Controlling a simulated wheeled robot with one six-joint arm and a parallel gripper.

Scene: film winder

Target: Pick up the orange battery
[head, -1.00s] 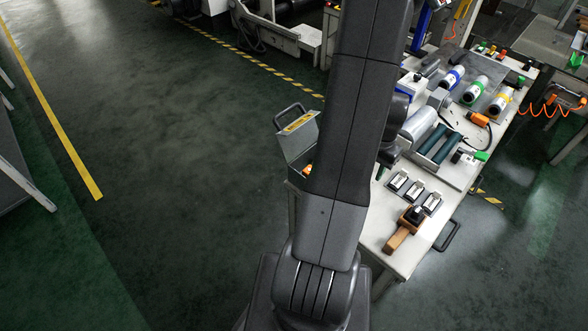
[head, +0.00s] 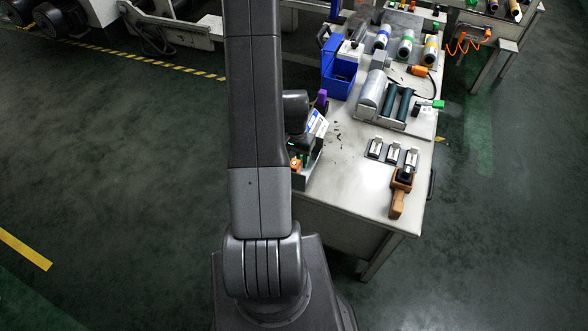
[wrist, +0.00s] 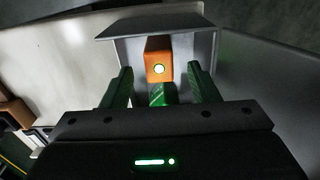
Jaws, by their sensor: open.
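The orange battery (wrist: 158,62) shows in the wrist view as an orange block with a bright round end. It sits inside a grey open box (wrist: 205,20), ahead of my gripper (wrist: 162,88). The two green fingers are apart, on either side of a smaller green piece (wrist: 162,95) below the battery. I cannot tell whether anything touches the fingers. In the head view, a bit of orange (head: 296,163) shows in the box beside my arm, which hides most of the box and my gripper.
The white table (head: 350,190) holds a blue bin (head: 338,75), a roller machine (head: 385,100), small black-and-white blocks (head: 393,154) and a brown-handled tool (head: 400,190). Its front right surface has bare room. Open floor lies to the left.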

